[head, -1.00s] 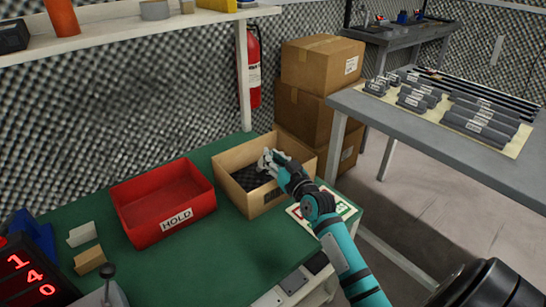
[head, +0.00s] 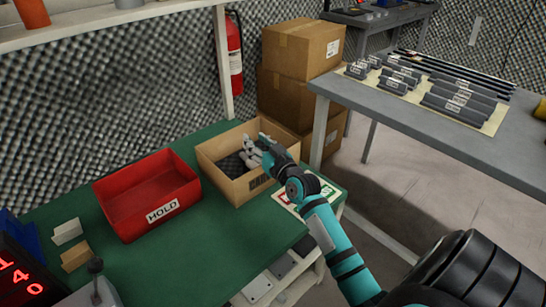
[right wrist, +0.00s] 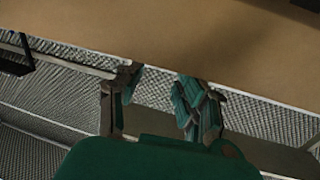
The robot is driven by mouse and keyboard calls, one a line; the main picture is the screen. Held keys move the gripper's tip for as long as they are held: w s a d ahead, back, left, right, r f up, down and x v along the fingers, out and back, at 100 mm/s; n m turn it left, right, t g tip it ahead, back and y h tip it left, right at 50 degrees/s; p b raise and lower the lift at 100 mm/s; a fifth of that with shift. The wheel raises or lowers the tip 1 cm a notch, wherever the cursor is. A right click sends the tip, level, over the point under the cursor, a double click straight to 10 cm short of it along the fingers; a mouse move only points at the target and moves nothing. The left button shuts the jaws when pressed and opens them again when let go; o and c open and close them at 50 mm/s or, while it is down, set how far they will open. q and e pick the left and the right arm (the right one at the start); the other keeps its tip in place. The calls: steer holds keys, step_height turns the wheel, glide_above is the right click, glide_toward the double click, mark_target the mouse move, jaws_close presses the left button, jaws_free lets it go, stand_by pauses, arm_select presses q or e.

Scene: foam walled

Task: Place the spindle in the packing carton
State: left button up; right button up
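The packing carton (head: 236,190) is an open tan box with dark grey lining, standing on the green bench top. My right gripper (head: 252,149) is over its open top, towards its right side. A tan surface, probably the carton's, fills the top of that view. I cannot make out a spindle in the gripper or carton; the gripper covers part of the inside. My left gripper is out of view.
A red HOLD bin (head: 148,193) stands left of the carton. A printed card (head: 318,194) lies at its right. Stacked cardboard boxes (head: 296,98) and a fire extinguisher (head: 234,58) are behind.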

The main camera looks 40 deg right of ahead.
arm_select(q)
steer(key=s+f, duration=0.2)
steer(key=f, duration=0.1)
steer(key=shift+p, duration=0.3)
arm_select(e)
steer(key=s+a, duration=0.1)
steer(key=s, duration=1.1)
steer(key=shift+r, duration=0.1)
